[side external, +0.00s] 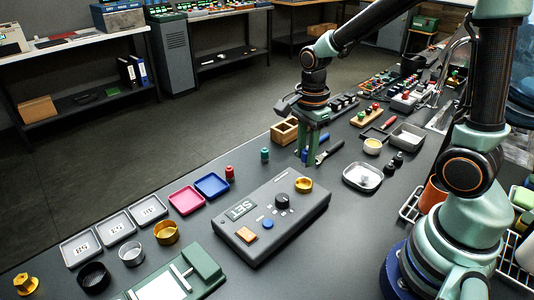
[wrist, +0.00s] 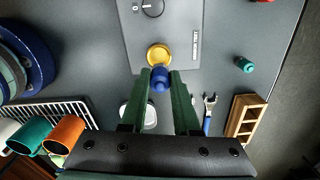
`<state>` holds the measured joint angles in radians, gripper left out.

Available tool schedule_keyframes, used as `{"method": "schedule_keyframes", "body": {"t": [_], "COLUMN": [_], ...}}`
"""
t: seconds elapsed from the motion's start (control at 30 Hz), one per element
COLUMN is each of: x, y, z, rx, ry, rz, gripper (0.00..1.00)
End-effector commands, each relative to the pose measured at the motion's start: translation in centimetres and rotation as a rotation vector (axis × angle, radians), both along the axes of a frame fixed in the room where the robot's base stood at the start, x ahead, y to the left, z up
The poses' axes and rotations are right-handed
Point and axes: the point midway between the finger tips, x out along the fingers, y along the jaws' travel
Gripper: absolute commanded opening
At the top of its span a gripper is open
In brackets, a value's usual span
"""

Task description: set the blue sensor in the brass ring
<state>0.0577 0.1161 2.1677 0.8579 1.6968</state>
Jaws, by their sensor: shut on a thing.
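The blue sensor (wrist: 160,75) is a small rounded blue piece between my fingertips in the wrist view. In the side view it (side external: 305,155) is partly covered by the green fingers. My gripper (side external: 307,158) is shut on it and holds it above the table, behind the control box. The brass ring (side external: 303,185) sits on the far right end of the grey control box (side external: 270,219). In the wrist view the ring (wrist: 158,53) lies just beyond the sensor, its near edge partly hidden by it. The sensor appears above and apart from the ring.
A blue-handled wrench (side external: 330,152) and wooden box (side external: 285,131) lie close to my gripper. A teal cylinder (side external: 265,155) and red cylinder (side external: 229,172) stand to the left. A silver dish (side external: 362,177) is to the right. Front table right of the control box is clear.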

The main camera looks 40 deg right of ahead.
Motion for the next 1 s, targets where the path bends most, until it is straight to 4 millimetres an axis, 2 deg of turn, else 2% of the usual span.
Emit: {"method": "schedule_keyframes", "body": {"t": [0.6,1.0], "x": [-0.2,-0.2], "y": [0.0,0.0], "z": [-4.1,-4.4], "rx": [0.000,0.000], "ry": [0.001,0.000], "rz": [0.000,0.000], "gripper": [0.00,0.00]}}
